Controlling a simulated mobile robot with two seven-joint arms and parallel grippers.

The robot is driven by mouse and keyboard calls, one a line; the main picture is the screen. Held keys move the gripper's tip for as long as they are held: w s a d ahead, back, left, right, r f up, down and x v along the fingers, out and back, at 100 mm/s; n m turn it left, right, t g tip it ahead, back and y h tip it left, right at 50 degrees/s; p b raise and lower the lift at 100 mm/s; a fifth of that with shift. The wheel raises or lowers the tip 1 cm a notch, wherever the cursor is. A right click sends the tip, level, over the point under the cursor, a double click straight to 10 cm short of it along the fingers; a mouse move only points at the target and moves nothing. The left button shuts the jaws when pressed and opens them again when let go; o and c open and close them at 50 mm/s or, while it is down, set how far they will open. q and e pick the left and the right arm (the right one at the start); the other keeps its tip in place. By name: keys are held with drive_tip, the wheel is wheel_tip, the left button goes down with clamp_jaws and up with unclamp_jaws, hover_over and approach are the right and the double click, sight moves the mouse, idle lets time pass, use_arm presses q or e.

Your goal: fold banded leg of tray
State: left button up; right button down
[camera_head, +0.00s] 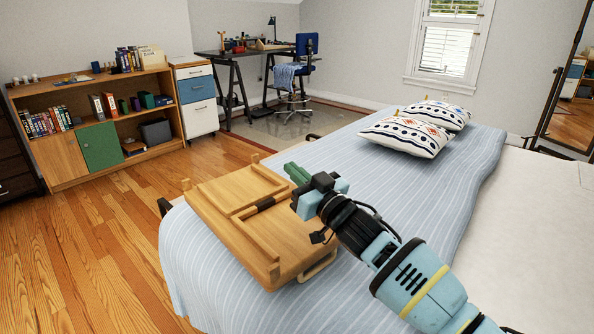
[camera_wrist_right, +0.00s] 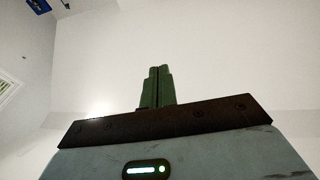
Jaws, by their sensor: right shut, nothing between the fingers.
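The wooden tray (camera_head: 215,192) lies on the near left corner of the bed with its leg frames facing up. A dark band (camera_head: 266,203) marks a wooden bar of one leg near the middle of the tray. I cannot tell exactly how far that leg is tilted. My right gripper (camera_head: 291,168) is just right of the band in the head view, above the tray's right side, with its green fingers shut and empty. The fingers also show closed in the right wrist view (camera_wrist_right: 157,86), against a pale wall. My left gripper is out of view.
The bed with its striped blue cover (camera_head: 350,185) supports the tray and is clear behind it. Patterned pillows (camera_head: 405,136) lie at its far end. A bookshelf (camera_head: 100,125) stands at the left, and wooden floor (camera_head: 95,250) is open beside the bed.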

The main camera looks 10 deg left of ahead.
drive_tip(key=shift+d, duration=0.1)
drive_tip(key=shift+s+d+f, duration=0.1)
drive_tip(key=shift+s, duration=0.05)
drive_tip(key=v, duration=0.7)
idle(0.3)
drive_tip(key=shift+s+d, duration=0.15)
